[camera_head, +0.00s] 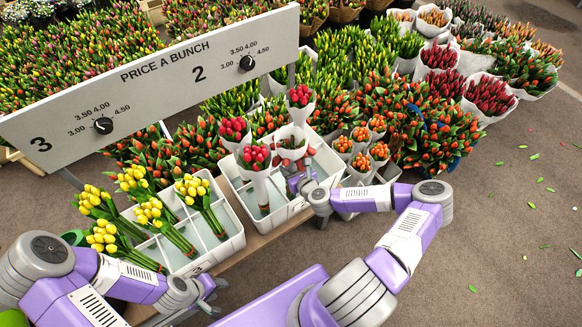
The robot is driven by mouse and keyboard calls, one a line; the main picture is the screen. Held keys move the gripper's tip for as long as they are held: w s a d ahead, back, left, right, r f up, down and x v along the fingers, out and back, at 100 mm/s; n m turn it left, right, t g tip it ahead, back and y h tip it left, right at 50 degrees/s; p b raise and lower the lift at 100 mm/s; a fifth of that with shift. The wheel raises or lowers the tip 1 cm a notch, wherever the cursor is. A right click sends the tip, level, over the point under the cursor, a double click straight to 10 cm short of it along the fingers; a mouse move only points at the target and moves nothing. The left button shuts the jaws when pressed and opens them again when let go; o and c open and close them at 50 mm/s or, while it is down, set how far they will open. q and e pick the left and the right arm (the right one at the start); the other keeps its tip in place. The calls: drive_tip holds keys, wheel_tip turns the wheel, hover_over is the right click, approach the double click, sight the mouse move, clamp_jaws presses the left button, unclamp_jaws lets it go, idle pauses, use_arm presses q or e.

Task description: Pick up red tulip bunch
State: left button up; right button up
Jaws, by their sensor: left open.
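Several red tulip bunches in white paper stand in the right white crate (237,192). One red bunch (254,158) is at the front, another red bunch (233,130) is behind it at left, and a third red bunch (300,97) is at the back. My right gripper (298,184) reaches in over the crate's right part, close below a white-wrapped bunch (292,148). Its fingers are small and partly covered, so I cannot tell whether they hold anything. My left gripper (212,289) is open and empty, low in front of the left crate.
The left white crate (236,243) holds several yellow tulip bunches (150,212). A price board (160,75) with knobs slants above the crates. Wrapped orange bunches (361,160) stand close right of the right crate. The floor (500,240) at right is open, with scattered leaves.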

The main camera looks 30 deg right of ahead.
sight(291, 131)
drive_tip(key=shift+r, duration=0.1)
drive_tip(key=shift+c, duration=0.3)
wheel_tip(291, 131, up, 10)
drive_tip(key=p, duration=0.4)
wheel_tip(291, 131, up, 10)
drive_tip(key=p, duration=1)
drive_tip(key=shift+r, duration=0.15)
